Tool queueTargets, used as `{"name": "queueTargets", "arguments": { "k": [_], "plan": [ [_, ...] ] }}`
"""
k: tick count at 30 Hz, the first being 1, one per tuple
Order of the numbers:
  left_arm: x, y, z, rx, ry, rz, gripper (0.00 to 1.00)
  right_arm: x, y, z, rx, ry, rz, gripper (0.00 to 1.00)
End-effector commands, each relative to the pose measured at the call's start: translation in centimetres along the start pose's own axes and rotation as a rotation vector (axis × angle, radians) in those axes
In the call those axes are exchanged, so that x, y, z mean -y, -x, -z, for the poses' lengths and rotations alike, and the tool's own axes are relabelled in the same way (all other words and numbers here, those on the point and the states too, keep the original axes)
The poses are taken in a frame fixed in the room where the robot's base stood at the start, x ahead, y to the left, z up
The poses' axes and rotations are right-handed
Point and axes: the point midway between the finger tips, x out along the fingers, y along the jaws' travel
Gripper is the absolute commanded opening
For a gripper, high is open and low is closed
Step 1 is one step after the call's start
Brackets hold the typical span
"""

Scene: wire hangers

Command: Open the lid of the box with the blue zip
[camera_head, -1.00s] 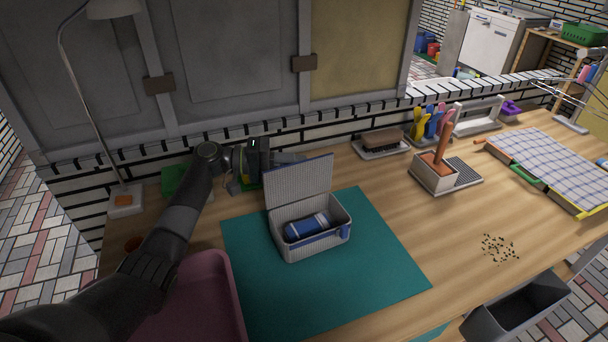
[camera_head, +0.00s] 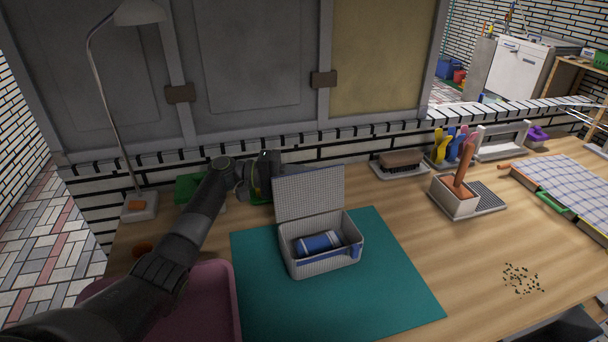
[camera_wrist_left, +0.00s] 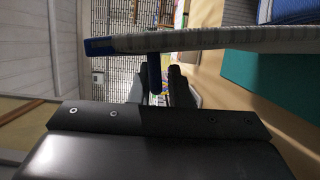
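The box (camera_head: 308,266) is pale and woven-looking, with a blue zip band near its front right corner. It sits on a teal mat (camera_head: 385,290). Its lid (camera_head: 309,194) stands up open at the back, and a blue and white roll (camera_head: 318,243) lies inside. In the left wrist view the lid's edge (camera_wrist_left: 215,40) crosses above my left gripper (camera_wrist_left: 157,88). A dark blue tab (camera_wrist_left: 154,72) hangs from it by the fingertips. The fingers look apart, with a gap beside the tab. In the head view my left gripper (camera_head: 268,178) is behind the lid, partly hidden. My right gripper is out of view.
A mauve tray (camera_head: 205,305) lies front left, under my left arm. A lamp (camera_head: 128,190) and a green object (camera_head: 190,187) stand at the back left. A brush (camera_head: 400,160) and a planter (camera_head: 455,196) are to the right. The table between box and planter is clear.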

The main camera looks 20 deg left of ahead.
Motion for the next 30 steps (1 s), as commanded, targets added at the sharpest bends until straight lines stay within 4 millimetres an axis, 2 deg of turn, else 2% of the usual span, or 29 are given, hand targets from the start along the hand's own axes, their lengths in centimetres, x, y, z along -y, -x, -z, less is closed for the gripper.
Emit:
{"name": "queueTargets", "arguments": {
  "k": [1, 3, 4, 12, 16, 23, 30],
  "plan": [
    [0.2, -0.1, -0.1, 0.001, 0.003, 0.001, 0.21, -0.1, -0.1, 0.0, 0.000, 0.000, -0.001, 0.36],
    [0.1, -0.1, 0.0, 0.001, 0.002, 0.000, 0.30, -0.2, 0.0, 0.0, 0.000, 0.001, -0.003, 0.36],
    [0.1, -0.1, 0.0, 0.001, 0.001, -0.001, 0.31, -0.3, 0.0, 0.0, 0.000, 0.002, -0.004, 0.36],
    [-0.1, 0.1, 0.0, 0.000, -0.001, -0.003, 0.31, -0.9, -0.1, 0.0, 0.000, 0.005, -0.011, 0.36],
    [0.0, 1.1, 0.1, -0.001, -0.002, -0.002, 0.31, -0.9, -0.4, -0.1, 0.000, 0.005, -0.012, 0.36],
    [0.3, 6.0, 0.1, -0.003, -0.001, 0.002, 0.31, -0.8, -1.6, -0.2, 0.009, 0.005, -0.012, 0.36],
    [0.3, 11.9, 0.1, -0.003, 0.001, 0.001, 0.31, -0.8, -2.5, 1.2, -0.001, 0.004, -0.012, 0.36]
  ]
}}
